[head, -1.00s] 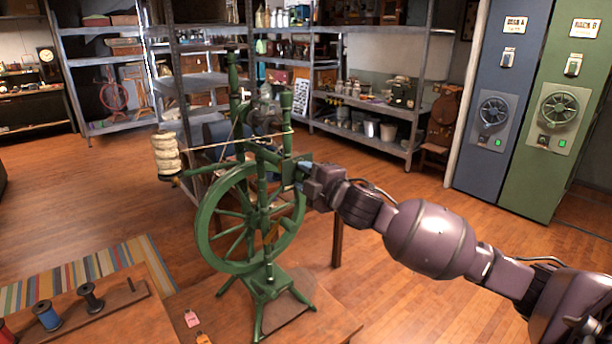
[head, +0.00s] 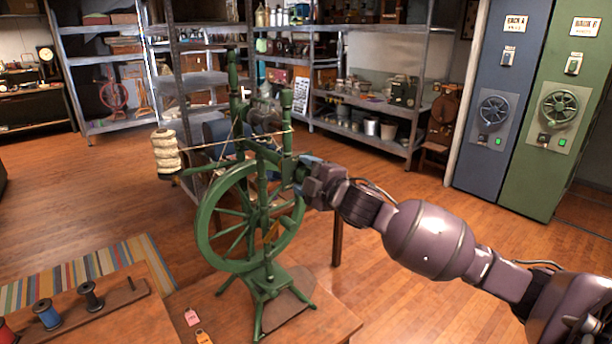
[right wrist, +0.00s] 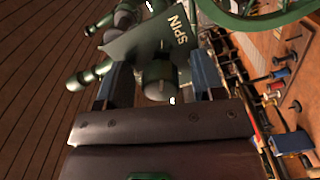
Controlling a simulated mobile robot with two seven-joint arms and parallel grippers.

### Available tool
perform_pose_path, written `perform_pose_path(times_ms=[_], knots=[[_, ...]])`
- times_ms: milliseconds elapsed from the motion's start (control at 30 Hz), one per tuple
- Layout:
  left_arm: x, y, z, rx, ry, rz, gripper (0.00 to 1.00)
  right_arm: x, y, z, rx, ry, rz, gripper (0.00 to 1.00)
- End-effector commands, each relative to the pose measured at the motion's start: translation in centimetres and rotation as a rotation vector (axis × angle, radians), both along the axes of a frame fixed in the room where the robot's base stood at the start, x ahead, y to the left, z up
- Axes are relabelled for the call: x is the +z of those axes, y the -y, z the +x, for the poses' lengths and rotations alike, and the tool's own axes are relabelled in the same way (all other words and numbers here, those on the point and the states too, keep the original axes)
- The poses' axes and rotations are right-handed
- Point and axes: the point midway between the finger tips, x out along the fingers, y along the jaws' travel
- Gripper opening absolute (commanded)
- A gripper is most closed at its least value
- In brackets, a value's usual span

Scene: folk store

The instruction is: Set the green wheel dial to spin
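The green spinning wheel (head: 203,232) stands upright on a wooden table, with a cream spool (head: 165,150) at its left. My right gripper (head: 299,172) is at the right side of its upper frame and hides the dial in the head view. In the right wrist view, a green plate marked SPIN (right wrist: 150,38) lies just beyond the fingers. A short round green knob (right wrist: 158,82) sits between the two blue fingers of the right gripper (right wrist: 160,66). The fingers look apart, with gaps beside the knob. My left gripper is not in view.
Thread spools (head: 47,315) stand on a wooden rack at the lower left. Two small tags (head: 193,317) lie on the table. Shelves (head: 370,105) line the back. Blue (head: 500,75) and green (head: 535,185) cabinets stand at the right. The floor between is clear.

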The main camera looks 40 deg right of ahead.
Motion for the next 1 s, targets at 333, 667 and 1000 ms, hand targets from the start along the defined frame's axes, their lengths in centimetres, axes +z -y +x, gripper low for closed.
perform_pose_path(times_ms=[333, 667, 1000], knots=[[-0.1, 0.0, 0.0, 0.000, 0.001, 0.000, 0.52, -0.1, 0.1, -0.7, -0.001, 0.000, -0.001, 0.62], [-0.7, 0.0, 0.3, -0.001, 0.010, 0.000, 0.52, -0.2, 0.4, -5.6, 0.001, -0.002, -0.002, 0.62], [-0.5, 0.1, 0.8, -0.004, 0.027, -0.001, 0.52, -0.1, 0.8, -9.8, -0.001, -0.001, -0.001, 0.62]])
